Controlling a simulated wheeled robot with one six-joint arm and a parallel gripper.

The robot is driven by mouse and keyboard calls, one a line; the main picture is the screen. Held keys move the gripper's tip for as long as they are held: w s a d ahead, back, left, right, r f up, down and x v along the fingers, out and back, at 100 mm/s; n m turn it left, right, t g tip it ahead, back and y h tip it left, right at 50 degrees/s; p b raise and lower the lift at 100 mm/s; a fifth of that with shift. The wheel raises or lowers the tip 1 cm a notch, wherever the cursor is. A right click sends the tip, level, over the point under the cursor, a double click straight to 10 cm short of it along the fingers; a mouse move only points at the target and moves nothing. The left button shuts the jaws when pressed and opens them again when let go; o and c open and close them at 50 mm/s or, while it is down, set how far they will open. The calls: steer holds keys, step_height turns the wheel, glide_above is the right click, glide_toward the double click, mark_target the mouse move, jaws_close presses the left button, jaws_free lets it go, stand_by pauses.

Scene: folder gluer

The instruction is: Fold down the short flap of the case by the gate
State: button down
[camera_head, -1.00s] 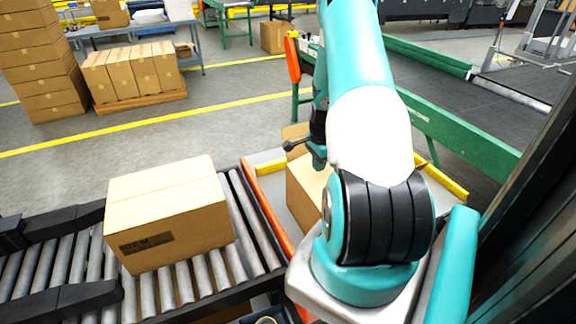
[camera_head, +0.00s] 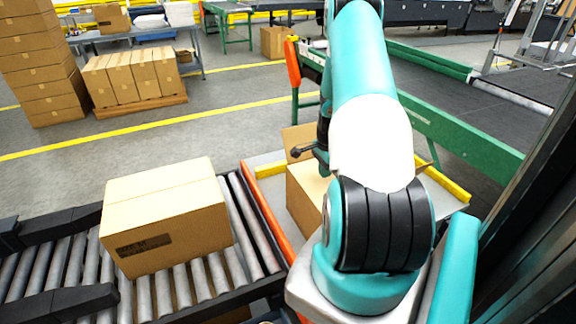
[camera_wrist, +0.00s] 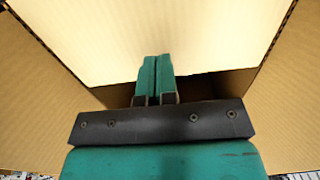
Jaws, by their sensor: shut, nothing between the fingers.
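The open cardboard case (camera_head: 304,190) stands on a pale surface left of my arm in the head view, partly hidden by the arm. One flap (camera_head: 298,141) stands up at its far left. In the wrist view my gripper (camera_wrist: 156,62) has its two teal fingers together and empty, in front of a bright cardboard panel (camera_wrist: 200,30). I cannot tell whether they touch it. Slanting cardboard panels stand at the left (camera_wrist: 40,100) and right (camera_wrist: 290,100). A dark gap into the case (camera_wrist: 205,86) shows below the bright panel. The fingertips are hidden in the head view.
A closed carton (camera_head: 165,215) sits on the roller conveyor (camera_head: 255,235) at left. An orange rail (camera_head: 268,215) and yellow bars (camera_head: 445,182) edge the case's station. A green-framed conveyor (camera_head: 470,145) runs behind. Stacked cartons (camera_head: 40,70) stand far left, with open floor between.

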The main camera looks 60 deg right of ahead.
step_height(320, 180, up, 9)
steer(key=p, duration=0.6)
stand_by(0.4)
